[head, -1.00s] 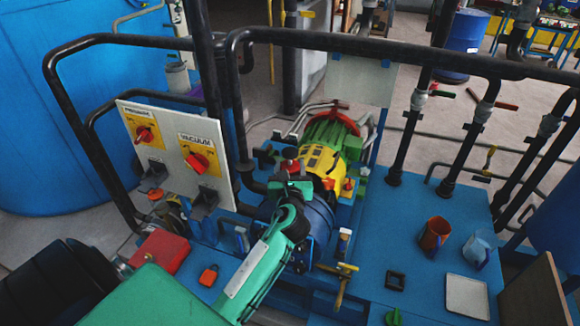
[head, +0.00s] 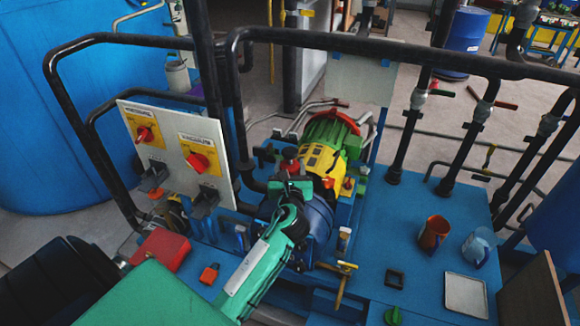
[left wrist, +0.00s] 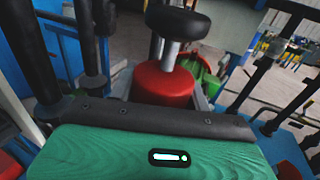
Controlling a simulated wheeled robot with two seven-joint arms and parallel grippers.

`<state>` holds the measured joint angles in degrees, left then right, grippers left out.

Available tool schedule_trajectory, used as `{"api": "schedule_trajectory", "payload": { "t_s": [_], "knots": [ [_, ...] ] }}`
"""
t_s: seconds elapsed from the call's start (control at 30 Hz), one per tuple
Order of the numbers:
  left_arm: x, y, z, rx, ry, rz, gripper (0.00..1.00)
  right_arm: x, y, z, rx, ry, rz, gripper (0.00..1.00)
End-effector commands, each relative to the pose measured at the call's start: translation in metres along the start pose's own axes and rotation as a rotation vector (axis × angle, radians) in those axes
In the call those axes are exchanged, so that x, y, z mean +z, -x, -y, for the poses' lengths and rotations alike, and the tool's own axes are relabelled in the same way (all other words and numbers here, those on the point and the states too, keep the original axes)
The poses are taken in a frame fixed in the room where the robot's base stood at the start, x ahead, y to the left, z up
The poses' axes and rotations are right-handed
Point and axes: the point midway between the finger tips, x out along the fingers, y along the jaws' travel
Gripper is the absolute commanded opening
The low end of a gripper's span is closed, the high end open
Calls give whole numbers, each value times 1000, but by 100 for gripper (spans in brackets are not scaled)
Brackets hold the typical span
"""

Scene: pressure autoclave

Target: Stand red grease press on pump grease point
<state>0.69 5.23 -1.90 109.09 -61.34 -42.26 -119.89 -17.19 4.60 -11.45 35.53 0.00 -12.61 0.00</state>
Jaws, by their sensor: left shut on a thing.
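The red grease press (head: 289,153) is upright, with a dark knob on top. In the left wrist view its red body (left wrist: 163,84), grey stem and black knob show just beyond the gripper's dark edge. My left gripper (head: 291,184) is shut on it, and the fingers hide its lower part. The pump (head: 320,160), with a yellow and green body and a blue housing (head: 319,220), is close to the right of the press. I cannot make out the grease point, nor whether the press touches it. My right gripper is not in view.
A panel with pressure and vacuum switches (head: 147,165) stands to the left. Black pipe rails (head: 400,45) cross above the pump. On the blue deck at right are a red-brown cup (head: 433,234), a clear jug (head: 478,247) and a white tray (head: 466,296).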

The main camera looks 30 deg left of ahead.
Motion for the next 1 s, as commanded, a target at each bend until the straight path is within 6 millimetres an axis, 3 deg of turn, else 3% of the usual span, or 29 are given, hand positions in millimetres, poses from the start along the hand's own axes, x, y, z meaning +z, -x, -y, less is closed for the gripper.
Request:
{"api": "schedule_trajectory", "payload": {
  "t_s": [1.0],
  "knots": [
    [-21,0,0,0,0,2,10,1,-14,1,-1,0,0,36]
  ]
}}
